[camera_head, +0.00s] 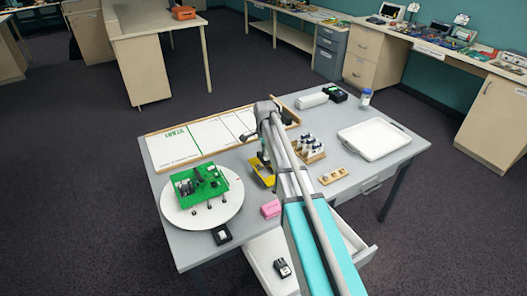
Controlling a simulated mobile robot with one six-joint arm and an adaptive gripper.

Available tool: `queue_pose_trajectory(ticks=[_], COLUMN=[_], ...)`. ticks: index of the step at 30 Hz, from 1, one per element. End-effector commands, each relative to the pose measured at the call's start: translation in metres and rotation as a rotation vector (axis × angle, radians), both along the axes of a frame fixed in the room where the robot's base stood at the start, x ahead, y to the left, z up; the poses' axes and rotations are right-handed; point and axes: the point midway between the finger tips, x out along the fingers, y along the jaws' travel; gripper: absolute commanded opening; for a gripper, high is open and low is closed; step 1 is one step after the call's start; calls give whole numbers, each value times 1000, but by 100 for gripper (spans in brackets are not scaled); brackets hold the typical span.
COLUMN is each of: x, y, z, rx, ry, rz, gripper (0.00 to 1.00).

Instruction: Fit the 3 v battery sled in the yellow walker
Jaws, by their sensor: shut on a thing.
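The yellow walker (261,172) is on the grey table, left of my arm, and is partly hidden by my gripper and arm. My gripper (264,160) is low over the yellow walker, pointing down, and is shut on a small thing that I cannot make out. Whether that thing touches the walker is too small to tell. A small black object with a pale top (221,234) sits at the table's front left. Another black and pale object (282,267) lies in the open drawer (262,248). I cannot tell whether either is a battery sled.
A pink block (270,209), a wooden rack of bottles (312,155), a wooden strip (333,176) and a white tray (374,139) stand around. A white START board (205,137) lies behind.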

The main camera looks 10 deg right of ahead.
Motion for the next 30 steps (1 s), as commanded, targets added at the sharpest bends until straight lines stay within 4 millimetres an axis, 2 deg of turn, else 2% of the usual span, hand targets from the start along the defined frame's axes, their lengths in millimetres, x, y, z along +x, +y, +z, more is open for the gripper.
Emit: queue_pose_trajectory(ticks=[8, 30], x=[0, 0], y=[-4, -5], z=[-12, -63], rx=[0, 0], ry=[0, 0], rz=[-5, -7], gripper=[0, 0])
